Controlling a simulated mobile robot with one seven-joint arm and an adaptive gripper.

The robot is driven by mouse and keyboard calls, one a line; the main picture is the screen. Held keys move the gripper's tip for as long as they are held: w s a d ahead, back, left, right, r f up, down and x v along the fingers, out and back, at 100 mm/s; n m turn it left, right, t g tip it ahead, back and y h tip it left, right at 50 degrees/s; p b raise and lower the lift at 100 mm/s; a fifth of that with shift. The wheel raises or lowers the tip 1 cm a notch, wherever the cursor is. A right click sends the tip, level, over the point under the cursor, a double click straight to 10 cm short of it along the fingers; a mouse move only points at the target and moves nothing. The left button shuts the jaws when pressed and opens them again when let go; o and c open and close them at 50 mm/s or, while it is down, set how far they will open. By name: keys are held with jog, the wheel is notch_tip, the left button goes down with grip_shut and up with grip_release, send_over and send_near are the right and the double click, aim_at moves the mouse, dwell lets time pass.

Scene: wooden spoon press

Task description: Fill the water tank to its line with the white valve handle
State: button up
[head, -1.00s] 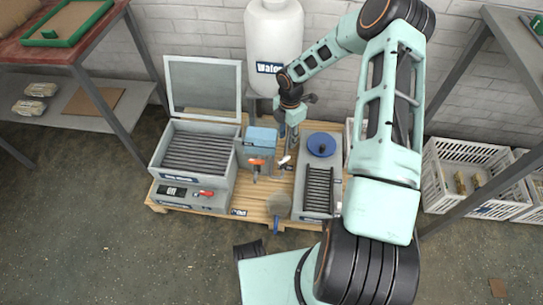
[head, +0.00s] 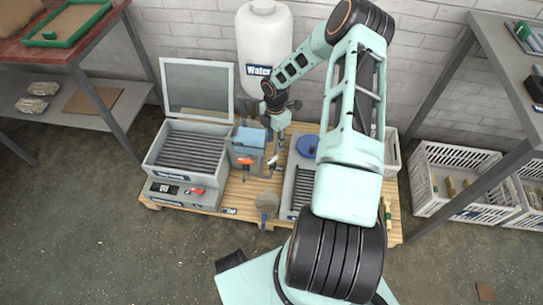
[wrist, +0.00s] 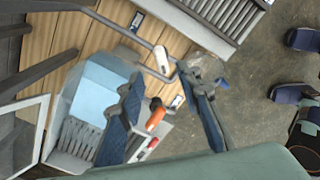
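The large white water container (head: 265,50), labelled "Water", stands at the back of the pallet. The small grey tank (head: 247,152) with a light blue top (wrist: 103,88) stands in front of it; I cannot make out its line. The white valve handle (wrist: 161,60) sits on a bent grey pipe and shows small beside the tank in the head view (head: 272,161). My gripper (wrist: 166,82) is open and empty, its dark blue fingers pointing toward the white handle. The handle lies just beyond the fingertips in the picture; no contact shows. An orange handle (wrist: 155,118) is near the left finger.
A grey box with a raised lid (head: 187,150) and a red handle (head: 197,191) stands left of the tank. A slatted grey unit (head: 302,188) stands to the right. A scoop-like tool (head: 267,202) is at the pallet's front. White crates (head: 460,160) stand far right.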

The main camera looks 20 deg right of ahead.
aim_at(275, 158)
notch_tip(275, 158, down, 10)
jog(key=b, duration=0.2)
jog(key=shift+r+b, duration=0.2)
jog(key=shift+b, duration=0.1)
grip_shut()
